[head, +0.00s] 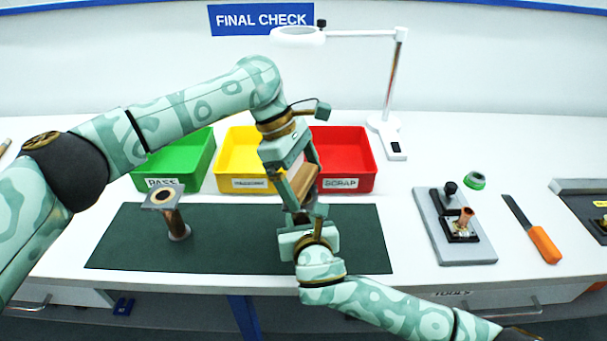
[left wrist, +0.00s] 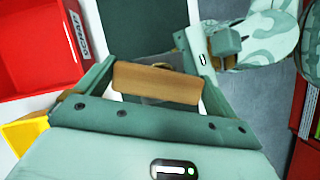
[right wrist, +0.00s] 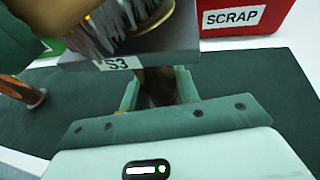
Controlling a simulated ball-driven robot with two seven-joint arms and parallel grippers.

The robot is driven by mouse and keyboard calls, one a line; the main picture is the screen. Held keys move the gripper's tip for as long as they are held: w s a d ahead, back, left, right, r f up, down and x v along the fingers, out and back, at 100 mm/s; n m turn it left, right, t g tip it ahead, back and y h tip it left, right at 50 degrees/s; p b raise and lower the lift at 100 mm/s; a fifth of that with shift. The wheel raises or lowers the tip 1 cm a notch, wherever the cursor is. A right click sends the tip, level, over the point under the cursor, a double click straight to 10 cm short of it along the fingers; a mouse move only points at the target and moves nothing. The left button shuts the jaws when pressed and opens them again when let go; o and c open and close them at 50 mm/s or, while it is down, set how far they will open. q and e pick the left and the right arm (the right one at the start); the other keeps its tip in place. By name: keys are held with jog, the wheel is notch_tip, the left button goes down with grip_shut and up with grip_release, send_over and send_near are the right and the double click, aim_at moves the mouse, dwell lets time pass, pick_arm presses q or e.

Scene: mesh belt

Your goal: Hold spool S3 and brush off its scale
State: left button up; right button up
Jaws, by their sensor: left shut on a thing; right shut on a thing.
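Spool S3 is upright in my right gripper (right wrist: 158,92), its label (right wrist: 118,64) on the edge of its grey square flange (right wrist: 185,60). The right gripper (head: 308,226) is shut around the spool's dark pipe below the flange, above the mat. My left gripper (head: 304,180) is shut on a brush with a wooden block (left wrist: 157,84). Grey bristles (right wrist: 105,30) hang down over the flange face beside a brass-coloured ring; they seem to touch it, but contact is not certain. The block hides most of the flange in the left wrist view. Scale on the flange cannot be made out.
Another spool (head: 172,215) stands on the dark mat (head: 240,235) at left. Green (head: 180,155), yellow (head: 235,150) and red SCRAP (head: 350,150) bins stand behind. A grey fixture plate (head: 440,225), a green ring (head: 475,180) and an orange-handled tool (head: 545,244) lie at right.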

pick_arm(q)
jog(key=shift+s+a, duration=0.2)
jog(key=shift+s, duration=0.35)
jog(key=shift+s+a, duration=0.2)
jog(key=shift+s, duration=0.35)
jog(key=shift+w+d, duration=0.35)
jog(key=shift+w, duration=0.5)
jog(key=shift+w+d, duration=0.3)
jog(key=shift+w, duration=0.5)
jog(key=shift+s+a, duration=0.35)
jog(key=shift+s, duration=0.5)
jog(key=shift+s+a, duration=0.35)
jog(key=shift+s, duration=0.45)
jog(key=shift+w+d, duration=0.35)
jog(key=shift+w, duration=0.5)
jog(key=shift+w+d, duration=0.35)
jog(key=shift+w, duration=0.45)
jog(key=shift+s+a, duration=0.35)
jog(key=shift+s, duration=0.5)
jog(key=shift+s+a, duration=0.35)
jog(key=shift+s, duration=0.5)
jog(key=shift+r, duration=3.55)
